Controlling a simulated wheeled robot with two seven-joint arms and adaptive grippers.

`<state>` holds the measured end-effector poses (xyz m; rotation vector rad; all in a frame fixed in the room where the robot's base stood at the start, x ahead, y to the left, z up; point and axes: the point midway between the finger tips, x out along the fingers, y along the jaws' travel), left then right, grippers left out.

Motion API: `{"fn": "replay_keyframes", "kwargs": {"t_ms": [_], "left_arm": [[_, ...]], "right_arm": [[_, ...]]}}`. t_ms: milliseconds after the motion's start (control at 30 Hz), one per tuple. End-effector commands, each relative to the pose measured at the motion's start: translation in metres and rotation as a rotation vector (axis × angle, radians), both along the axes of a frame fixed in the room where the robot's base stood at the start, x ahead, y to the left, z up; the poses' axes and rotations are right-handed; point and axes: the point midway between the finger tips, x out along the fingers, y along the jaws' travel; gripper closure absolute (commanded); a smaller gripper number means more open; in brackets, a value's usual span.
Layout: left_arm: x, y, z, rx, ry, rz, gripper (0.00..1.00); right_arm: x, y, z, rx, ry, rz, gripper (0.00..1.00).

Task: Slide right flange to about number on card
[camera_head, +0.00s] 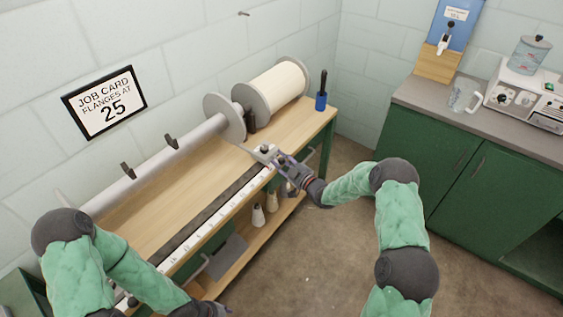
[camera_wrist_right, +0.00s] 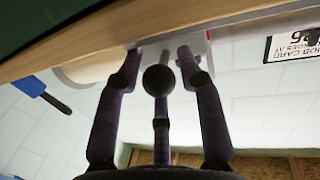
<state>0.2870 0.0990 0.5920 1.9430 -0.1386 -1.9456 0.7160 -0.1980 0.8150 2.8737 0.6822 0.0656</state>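The job card (camera_head: 104,101) on the wall reads "FLANGES AT 25". A pale grey disc flange (camera_head: 224,117) sits near the right end of the long beam (camera_head: 150,168). A pale block with a dark knob (camera_head: 264,150) sits on the bench's front rail, near the right end of the numbered scale (camera_head: 205,222). My right gripper (camera_head: 279,161) is at this block; its fingers reach toward it in the right wrist view (camera_wrist_right: 165,62). Whether they grip it is unclear. My left gripper (camera_head: 213,309) is low at the bottom edge, its fingers partly cut off.
Brackets (camera_head: 171,142) stand behind the beam. Cones are on the lower shelf. A green cabinet (camera_head: 468,168) stands at right, with open floor between.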

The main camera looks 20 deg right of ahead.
Motion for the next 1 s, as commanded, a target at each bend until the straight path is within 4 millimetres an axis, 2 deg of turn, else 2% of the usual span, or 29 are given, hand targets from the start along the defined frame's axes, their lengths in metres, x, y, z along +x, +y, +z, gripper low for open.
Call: {"fn": "replay_keyframes", "kwargs": {"t_ms": [200, 333, 367, 567, 800, 1000], "left_arm": [[0.000, 0.000, 0.000, 0.000, 0.000, 0.000, 0.60], [0.000, 0.000, 0.000, 0.000, 0.000, 0.000, 0.60], [0.000, 0.000, 0.000, 0.000, 0.000, 0.000, 0.60], [0.000, 0.000, 0.001, 0.000, 0.000, 0.000, 0.60], [0.000, 0.000, 0.004, 0.000, 0.000, 0.000, 0.60], [0.000, 0.000, 0.004, 0.000, 0.000, 0.000, 0.60]], "right_arm": [[0.000, 0.000, 0.000, 0.000, 0.000, 0.000, 0.62], [0.000, 0.000, 0.000, 0.000, 0.000, 0.000, 0.99], [0.000, 0.000, 0.000, 0.000, 0.000, 0.000, 1.00], [-0.003, 0.005, 0.001, 0.000, -0.001, 0.002, 1.00], [-0.027, 0.036, 0.001, 0.001, 0.000, 0.005, 1.00], [-0.029, 0.037, 0.002, -0.001, -0.004, 0.000, 1.00]]}}
